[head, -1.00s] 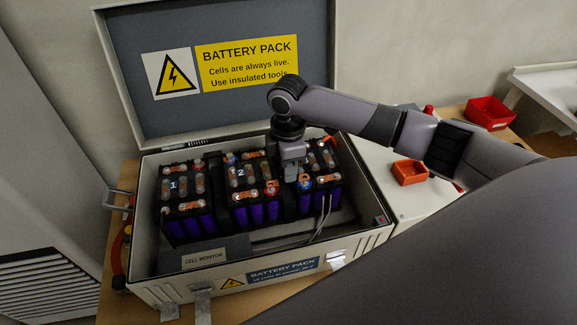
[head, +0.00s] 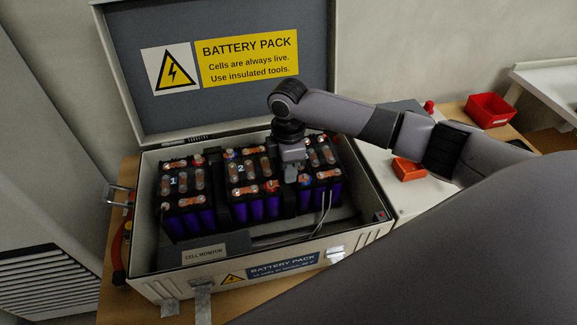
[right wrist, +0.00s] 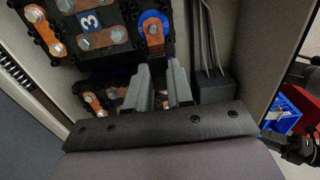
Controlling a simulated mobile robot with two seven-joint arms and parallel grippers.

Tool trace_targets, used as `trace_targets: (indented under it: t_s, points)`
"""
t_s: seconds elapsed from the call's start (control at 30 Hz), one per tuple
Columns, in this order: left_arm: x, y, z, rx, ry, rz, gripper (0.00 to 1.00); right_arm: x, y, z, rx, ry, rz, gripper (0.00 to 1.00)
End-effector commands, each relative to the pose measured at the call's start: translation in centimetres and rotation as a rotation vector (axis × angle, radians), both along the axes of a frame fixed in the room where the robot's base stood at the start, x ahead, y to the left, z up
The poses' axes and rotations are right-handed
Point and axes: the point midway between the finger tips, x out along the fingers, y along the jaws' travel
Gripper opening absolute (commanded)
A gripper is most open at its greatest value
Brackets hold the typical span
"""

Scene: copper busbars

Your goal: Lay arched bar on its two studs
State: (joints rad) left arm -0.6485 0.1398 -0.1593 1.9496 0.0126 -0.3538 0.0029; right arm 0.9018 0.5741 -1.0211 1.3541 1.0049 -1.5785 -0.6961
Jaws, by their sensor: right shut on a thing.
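My right gripper (head: 291,174) points down between battery modules 2 and 3 and is shut on the arched copper bar. In the right wrist view the bar (right wrist: 154,42) runs from between the fingertips (right wrist: 160,80) to a blue-ringed stud place (right wrist: 152,17) on module 3. A silver dot shows in that bar end; I cannot tell whether the bar rests fully down. Its other end is hidden by the fingers in the wrist view. In the head view, a red-ringed spot (head: 271,185) on module 2 lies just left of the gripper. My left gripper is not in view.
The modules sit in an open grey case (head: 160,292) with its lid (head: 220,60) raised behind. Grey cables (head: 325,210) run beside module 3. An orange tray (head: 409,170) and red bin (head: 489,110) stand to the right.

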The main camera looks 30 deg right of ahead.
Motion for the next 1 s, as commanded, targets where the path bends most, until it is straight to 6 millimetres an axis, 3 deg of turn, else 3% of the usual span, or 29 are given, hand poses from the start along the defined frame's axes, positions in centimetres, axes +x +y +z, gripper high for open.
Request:
trace_targets:
  t_s: [0.5,0.53,0.6,1.0]
  points:
    - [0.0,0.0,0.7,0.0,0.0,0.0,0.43,0.0,0.0,-0.4,0.001,0.0,0.0,0.0]
    - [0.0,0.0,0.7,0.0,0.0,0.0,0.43,0.0,0.0,-0.4,0.001,0.0,0.0,0.28]
    - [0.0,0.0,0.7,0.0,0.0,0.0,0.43,0.0,0.0,-0.4,0.001,0.0,0.0,0.51]
    - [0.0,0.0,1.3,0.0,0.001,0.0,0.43,0.0,0.0,0.2,0.0,0.0,0.0,0.51]
